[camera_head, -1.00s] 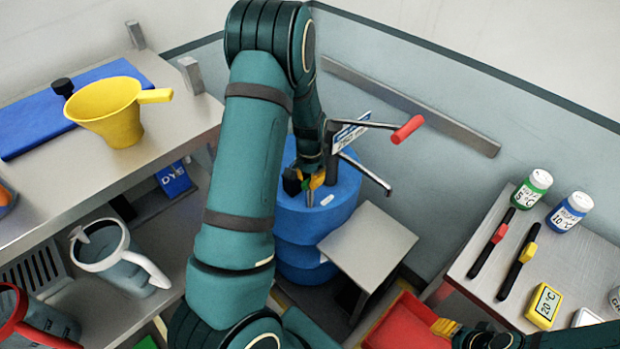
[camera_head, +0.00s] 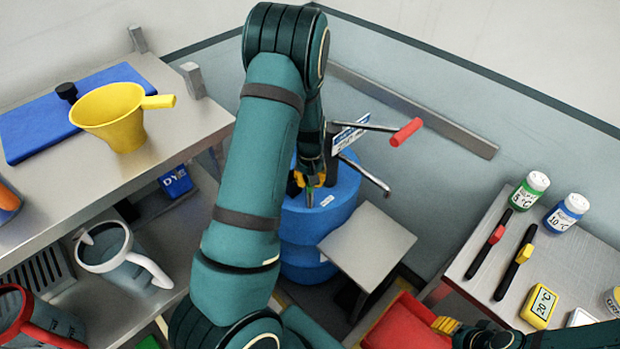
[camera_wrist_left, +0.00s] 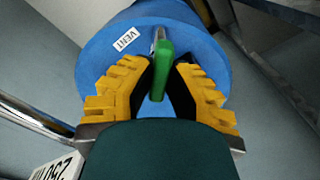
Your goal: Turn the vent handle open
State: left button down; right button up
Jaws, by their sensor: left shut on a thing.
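The green vent handle (camera_wrist_left: 162,66) stands on top of the blue drum (camera_head: 335,205), beside a white VENT label (camera_wrist_left: 124,39). My left gripper (camera_head: 310,188) is over the drum top. In the left wrist view its yellow-backed black fingers (camera_wrist_left: 163,88) are shut on the vent handle from both sides. The handle's far end runs out past the fingertips toward a grey metal piece.
A crank with a red grip (camera_head: 406,132) rises from the drum, close to my left wrist. A grey stand (camera_head: 367,243) is at the drum's right. A shelf with a yellow funnel (camera_head: 114,114) is left; a bench with bottles (camera_head: 567,212) is right.

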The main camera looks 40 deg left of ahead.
pick_arm(q)
jog(key=n+p, duration=0.1)
jog(key=n, duration=0.3)
jog(key=shift+n, duration=0.3)
jog(key=shift+n+p, duration=0.85)
jog(key=shift+n, duration=1.35)
jog(key=shift+f, duration=0.1)
jog(key=c, duration=0.9)
grip_release()
jog(key=shift+c, duration=0.2)
